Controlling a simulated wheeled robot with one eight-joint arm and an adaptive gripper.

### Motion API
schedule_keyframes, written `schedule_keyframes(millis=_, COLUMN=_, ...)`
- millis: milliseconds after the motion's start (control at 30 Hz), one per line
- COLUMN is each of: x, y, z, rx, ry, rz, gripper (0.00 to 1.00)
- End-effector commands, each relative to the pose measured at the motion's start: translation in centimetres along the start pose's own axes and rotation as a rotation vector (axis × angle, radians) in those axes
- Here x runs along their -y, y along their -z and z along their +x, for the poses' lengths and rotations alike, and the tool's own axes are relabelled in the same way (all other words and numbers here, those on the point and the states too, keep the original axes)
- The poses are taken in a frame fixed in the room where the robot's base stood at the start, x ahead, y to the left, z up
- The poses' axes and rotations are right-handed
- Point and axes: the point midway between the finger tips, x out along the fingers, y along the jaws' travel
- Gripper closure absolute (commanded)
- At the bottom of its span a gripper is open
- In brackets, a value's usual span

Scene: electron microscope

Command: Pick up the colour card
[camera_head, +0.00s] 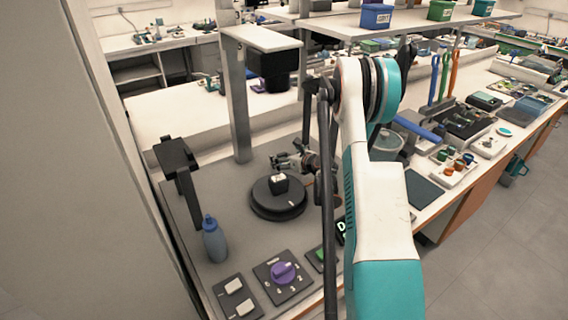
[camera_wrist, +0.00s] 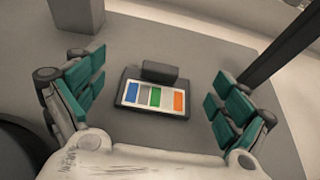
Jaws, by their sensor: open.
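The colour card (camera_wrist: 156,98) shows in the wrist view as a white-edged strip with blue, grey, green and orange bands. It rests in a dark holder (camera_wrist: 160,71) on the grey surface. My gripper (camera_wrist: 158,94) is open, with one teal-padded finger to each side of the card and neither touching it. The gripper also shows in the head view (camera_head: 296,161), just behind the round black turntable. I cannot make out the card in the head view, where my arm and gripper cover that area.
The black turntable (camera_head: 278,207) with a small dark block (camera_head: 279,183) stands close by. A grey post (camera_head: 237,110) carries a dark overhead head (camera_head: 273,70). A blue bottle (camera_head: 214,240) and a purple-knob panel (camera_head: 283,275) sit at the front.

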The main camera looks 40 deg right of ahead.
Motion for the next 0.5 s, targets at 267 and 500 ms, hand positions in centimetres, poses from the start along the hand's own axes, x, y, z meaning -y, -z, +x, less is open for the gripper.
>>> schedule_keyframes(millis=267, x=0.08, y=-0.07, z=1.32, rx=0.001, ry=0.002, rz=0.001, gripper=0.07)
schedule_keyframes(millis=500, x=0.06, y=-0.07, z=1.3, rx=0.0, ry=0.002, rz=0.001, gripper=0.47)
